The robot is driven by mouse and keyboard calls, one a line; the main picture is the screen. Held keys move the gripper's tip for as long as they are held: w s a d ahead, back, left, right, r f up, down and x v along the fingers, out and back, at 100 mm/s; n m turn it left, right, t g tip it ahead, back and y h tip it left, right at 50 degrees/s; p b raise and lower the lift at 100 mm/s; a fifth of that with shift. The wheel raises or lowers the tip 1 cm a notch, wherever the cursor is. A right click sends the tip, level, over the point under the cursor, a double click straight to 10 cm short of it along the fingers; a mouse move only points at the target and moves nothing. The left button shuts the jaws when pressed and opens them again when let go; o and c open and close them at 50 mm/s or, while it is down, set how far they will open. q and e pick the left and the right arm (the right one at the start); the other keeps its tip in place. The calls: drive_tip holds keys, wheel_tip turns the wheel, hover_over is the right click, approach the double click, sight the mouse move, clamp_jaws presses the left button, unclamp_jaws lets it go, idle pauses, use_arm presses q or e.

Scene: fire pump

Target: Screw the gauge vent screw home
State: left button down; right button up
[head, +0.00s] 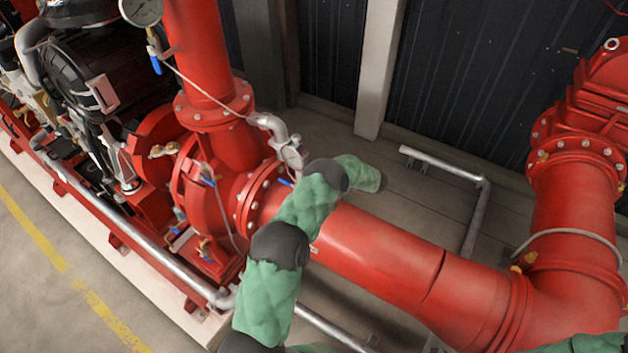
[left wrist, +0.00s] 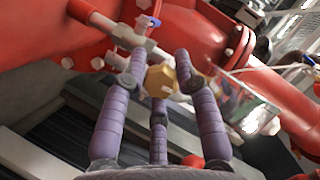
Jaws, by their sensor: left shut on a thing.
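In the left wrist view, the purple fingers of my left gripper (left wrist: 161,78) are closed around a brass, faceted piece, which looks like the gauge vent screw (left wrist: 160,83). It sits beside a grey pipe fitting (left wrist: 128,37) with a blue lever (left wrist: 151,21). I cannot tell how far its thread is engaged. My left gripper is hidden there. My right gripper is not seen.
A red horizontal pipe (head: 385,258) runs behind and below my left arm. The red pump casing (head: 207,205) is to its left, with blue-handled valves. A larger gauge (head: 141,10) is at the top left. A grey pipe rail (head: 445,166) stands by the back wall.

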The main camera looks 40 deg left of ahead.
use_arm(q)
drive_tip(key=shift+s+d+f, duration=0.1)
drive_tip(key=shift+s, duration=0.05)
drive_tip(key=c, duration=1)
unclamp_jaws()
drive_tip(key=shift+o, duration=0.2)
drive_tip(key=shift+s, duration=0.2)
drive_tip(key=shift+w+d+r, duration=0.2)
drive_tip(key=shift+d+r, duration=0.05)
drive_tip(key=v, duration=1.1)
drive_tip(key=shift+d+r, duration=0.2)
drive_tip(key=shift+d, duration=0.1)
drive_tip(key=shift+s, duration=0.1)
